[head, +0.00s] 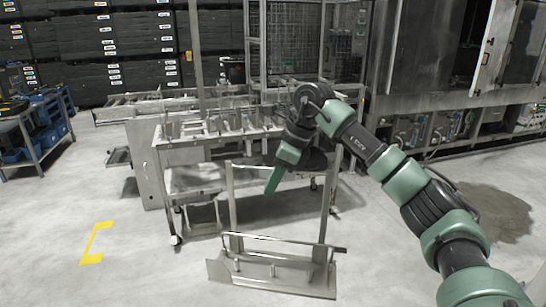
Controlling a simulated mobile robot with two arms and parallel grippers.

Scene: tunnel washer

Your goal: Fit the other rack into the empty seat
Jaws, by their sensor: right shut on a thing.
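A grey metal rack (272,271) shows at the lower middle of the head view. It has a long plate and a rail at the bottom, and two uprights rising to a top bar. My right gripper (274,177) reaches in from the right and is shut on the rack near its top bar; the gripper partly hides the grip. The rack hangs or stands in front of a wheeled metal cart (158,141); whether its bottom touches the floor I cannot tell. Upright metal pieces stand in a row along the cart's top. I cannot make out an empty seat. My left gripper is not in view.
A blue-bin shelf (45,150) stands at the left. Stacked dark crates (100,45) line the back. A wire cage (300,45) and large steel machine (435,70) stand behind. The floor at the front left is clear, with a yellow mark (95,243).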

